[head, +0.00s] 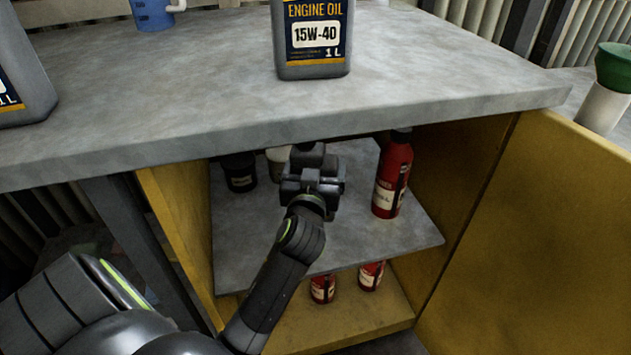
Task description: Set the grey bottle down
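A grey engine oil bottle (313,62) with a dark 15W-40 label stands upright on the bench top, its upper part cut off by the picture's edge. A second grey bottle (22,75) stands at the bench's left edge, partly out of view. My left gripper (312,170) reaches into the open cabinet below the bench, over the upper shelf (400,246). Its fingers point away and are hidden behind its own body, so I cannot tell whether it holds anything. My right gripper is not in view.
On the shelf a red bottle (393,178) stands right of the gripper; a dark can (239,172) and a pale container (278,163) stand left. Red containers (323,289) stand below. The bench's front edge (300,135) overhangs. An open yellow door (535,245) is at right.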

